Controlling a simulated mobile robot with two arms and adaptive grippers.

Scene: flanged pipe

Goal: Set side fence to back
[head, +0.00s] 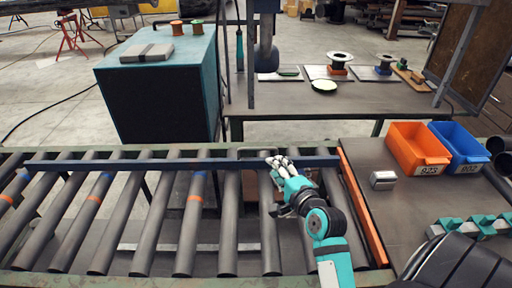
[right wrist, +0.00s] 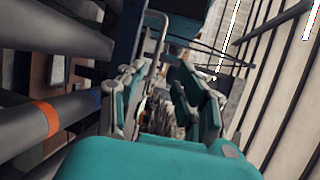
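The side fence (head: 120,163) is a long dark blue bar lying across the rollers near the far side of the conveyor. A grey metal loop, seemingly its handle (head: 260,152), shows near its right part. In the right wrist view the bar (right wrist: 128,40) runs up the picture, with the thin bent loop (right wrist: 154,60) beside it. My right gripper (head: 278,162) is at the fence, by the loop. Its teal fingers (right wrist: 165,95) are apart in the wrist view, with the loop near the left finger; contact cannot be told. My left gripper is out of view.
The roller conveyor (head: 150,225) fills the front left. An orange strip (head: 362,205) borders its right end. Orange (head: 415,148) and blue (head: 460,148) bins and a small metal block (head: 383,180) stand on the right table. A teal cabinet (head: 160,85) stands behind the conveyor.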

